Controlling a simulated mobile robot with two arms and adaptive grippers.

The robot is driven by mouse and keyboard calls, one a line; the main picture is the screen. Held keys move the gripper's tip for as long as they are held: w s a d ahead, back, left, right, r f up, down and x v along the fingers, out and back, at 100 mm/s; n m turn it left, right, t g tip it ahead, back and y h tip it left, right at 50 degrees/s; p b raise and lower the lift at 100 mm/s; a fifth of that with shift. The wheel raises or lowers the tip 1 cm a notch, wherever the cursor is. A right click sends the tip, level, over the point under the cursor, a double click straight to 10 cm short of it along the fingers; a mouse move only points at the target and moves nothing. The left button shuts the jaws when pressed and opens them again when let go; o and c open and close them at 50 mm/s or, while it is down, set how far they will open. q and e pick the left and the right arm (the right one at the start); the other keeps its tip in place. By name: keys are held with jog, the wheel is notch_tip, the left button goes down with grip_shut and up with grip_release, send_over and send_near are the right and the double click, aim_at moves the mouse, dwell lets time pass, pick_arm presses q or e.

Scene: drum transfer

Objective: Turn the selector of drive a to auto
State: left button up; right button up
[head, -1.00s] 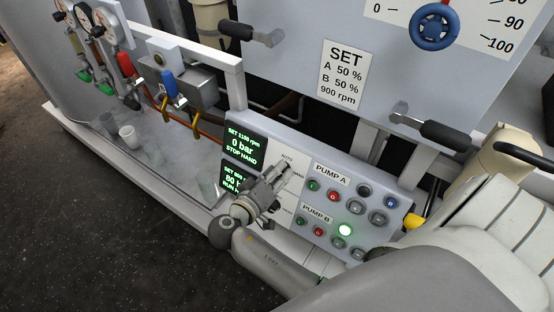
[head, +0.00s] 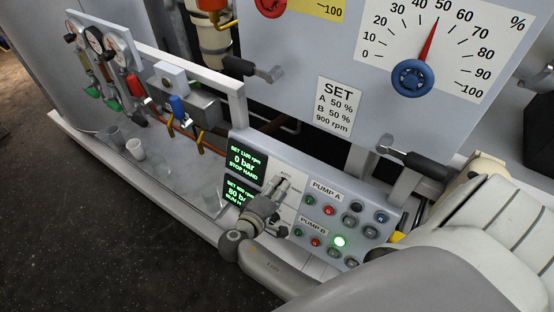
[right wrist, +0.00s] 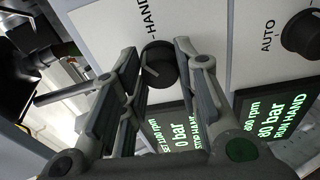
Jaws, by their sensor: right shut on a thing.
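The selector of drive a is a black round knob (right wrist: 158,66) on the light panel, with a HAND label beside it. In the right wrist view the two fingers of my right gripper (right wrist: 156,58) stand on either side of it, shut on it. In the head view my right gripper (head: 281,186) covers most of this knob, just below the AUTO label. The drive a display (head: 244,162) reads 0 bar, STOP HAND. I cannot read the knob's exact pointing direction. My left gripper is not in view.
The second selector knob (right wrist: 302,35), with an AUTO label, sits close beside the gripper. Its display (right wrist: 271,118) reads RUN HAND. Pump buttons (head: 340,241) lie right of the gripper, one lit green. A black-handled lever (head: 412,159) juts out above the panel.

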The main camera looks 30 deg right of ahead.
jog(key=shift+r+n+g+y+p, duration=0.1)
jog(key=shift+n+g+y+p, duration=0.3)
jog(key=shift+n+p, duration=4.65)
jog(key=shift+n+b, duration=0.3)
jog(key=shift+n, duration=0.25)
jog(key=o, duration=1)
